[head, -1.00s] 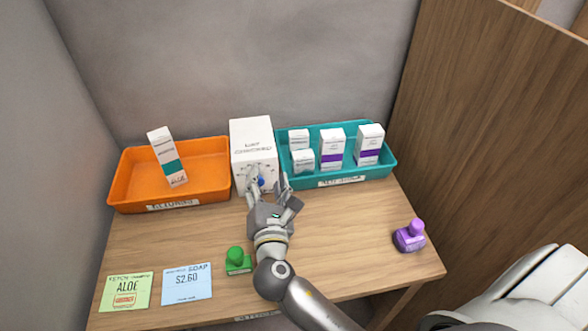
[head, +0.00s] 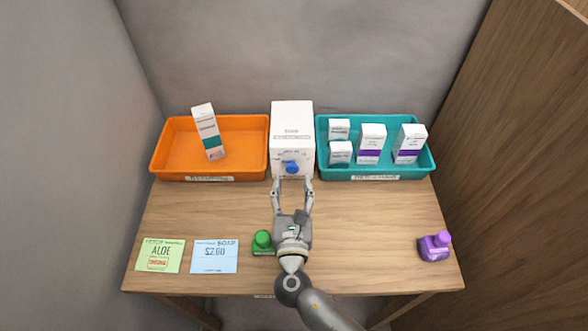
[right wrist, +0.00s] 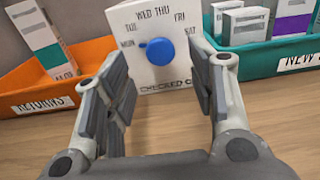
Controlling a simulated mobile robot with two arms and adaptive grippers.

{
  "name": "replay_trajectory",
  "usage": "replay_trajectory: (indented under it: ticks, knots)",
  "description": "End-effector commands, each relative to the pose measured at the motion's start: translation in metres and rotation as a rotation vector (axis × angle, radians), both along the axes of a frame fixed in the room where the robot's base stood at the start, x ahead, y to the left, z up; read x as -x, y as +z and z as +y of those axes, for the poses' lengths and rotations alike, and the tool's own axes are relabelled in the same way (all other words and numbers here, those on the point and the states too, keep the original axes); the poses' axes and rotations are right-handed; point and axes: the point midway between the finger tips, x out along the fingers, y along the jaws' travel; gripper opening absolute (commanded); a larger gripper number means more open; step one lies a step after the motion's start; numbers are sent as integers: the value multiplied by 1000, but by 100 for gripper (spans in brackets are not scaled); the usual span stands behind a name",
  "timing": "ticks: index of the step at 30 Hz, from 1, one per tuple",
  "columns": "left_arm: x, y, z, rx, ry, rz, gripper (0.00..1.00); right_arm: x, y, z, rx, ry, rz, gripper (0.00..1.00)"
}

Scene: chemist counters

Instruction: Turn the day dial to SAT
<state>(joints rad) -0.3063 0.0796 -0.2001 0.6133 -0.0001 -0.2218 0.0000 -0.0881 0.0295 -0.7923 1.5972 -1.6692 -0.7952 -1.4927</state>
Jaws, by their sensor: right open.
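The day dial is a round blue knob (head: 292,168) on the front of a white box (head: 292,118). In the right wrist view, day names arc around the blue knob (right wrist: 157,51), with MON at left, WED and THU on top, and SAT at right. A small pointer on the knob's left side points toward MON. My right gripper (head: 292,184) is open and empty in front of the knob, with one finger to each side. Its fingertips look a little short of the knob. My left gripper is not in view.
An orange tray (head: 160,160) stands left of the box and a teal tray (head: 425,172) right of it, both holding cartons. A green stamp-like object (head: 263,240) is close to my right wrist. Two cards lie at front left, a purple object (head: 435,246) at front right.

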Motion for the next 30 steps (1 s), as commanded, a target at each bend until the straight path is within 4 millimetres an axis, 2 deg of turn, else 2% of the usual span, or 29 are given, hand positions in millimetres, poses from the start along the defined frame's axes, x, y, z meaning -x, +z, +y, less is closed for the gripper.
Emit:
replay_trajectory:
  ticks: [3, 9, 20, 30]
  knots:
    - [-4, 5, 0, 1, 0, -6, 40, -22, 2, 0, 0, 0, -1, 51]
    - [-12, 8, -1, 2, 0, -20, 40, -43, 0, 0, 0, -1, 0, 51]
    - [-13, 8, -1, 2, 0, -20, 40, -48, 0, 0, -2, -1, 1, 51]
    - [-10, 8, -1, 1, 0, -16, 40, -48, 0, 0, -2, -1, 1, 8]
